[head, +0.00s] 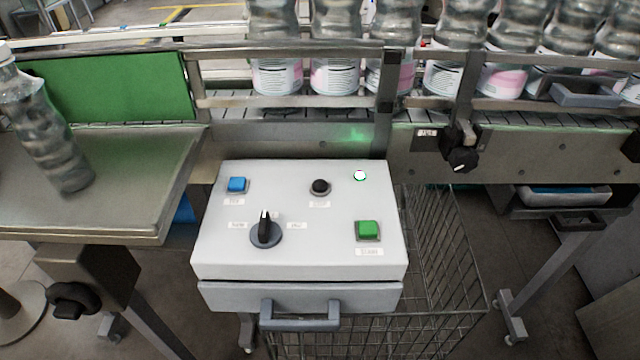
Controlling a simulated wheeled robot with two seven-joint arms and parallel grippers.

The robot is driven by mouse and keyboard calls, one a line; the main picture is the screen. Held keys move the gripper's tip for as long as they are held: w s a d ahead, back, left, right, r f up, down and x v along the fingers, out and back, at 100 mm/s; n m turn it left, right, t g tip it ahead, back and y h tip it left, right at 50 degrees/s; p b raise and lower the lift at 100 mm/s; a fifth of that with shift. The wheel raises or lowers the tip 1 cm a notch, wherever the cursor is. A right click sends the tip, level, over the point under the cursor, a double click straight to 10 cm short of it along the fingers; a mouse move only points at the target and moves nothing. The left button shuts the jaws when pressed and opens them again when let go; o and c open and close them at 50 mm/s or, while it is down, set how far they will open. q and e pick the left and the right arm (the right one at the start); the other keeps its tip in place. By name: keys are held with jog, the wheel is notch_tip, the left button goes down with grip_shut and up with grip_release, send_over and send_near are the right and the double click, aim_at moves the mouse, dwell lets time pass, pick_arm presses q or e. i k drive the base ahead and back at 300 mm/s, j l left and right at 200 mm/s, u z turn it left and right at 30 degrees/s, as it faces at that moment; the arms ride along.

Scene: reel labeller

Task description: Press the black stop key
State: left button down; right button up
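The black stop key (320,187) is a small round button at the upper middle of a white control box (300,262). A small label sits just below it. A small lamp (360,175) at the upper right shows bright white with a green edge. Neither of my grippers is in view, and nothing covers the panel.
A conveyor with rails (290,138) carrying several labelled bottles (335,75) runs behind the box. A clear bottle (45,130) leans over a metal table (130,200) at left. A drawer handle (300,314) juts from the box front. A wire basket (440,260) stands below.

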aim_at(318, 185)
jog(key=l+u, duration=0.1)
jog(key=l, duration=0.4)
jog(key=k+l+u, duration=0.15)
jog(key=l, duration=0.3)
jog(key=l+u, duration=0.1)
jog(key=l, duration=0.35)
jog(key=k+l+u, duration=0.15)
jog(key=l, duration=0.3)
jog(key=k+l+u, duration=0.1)
jog(key=l, duration=0.4)
jog(key=k+l+u, duration=0.15)
jog(key=l, duration=0.25)
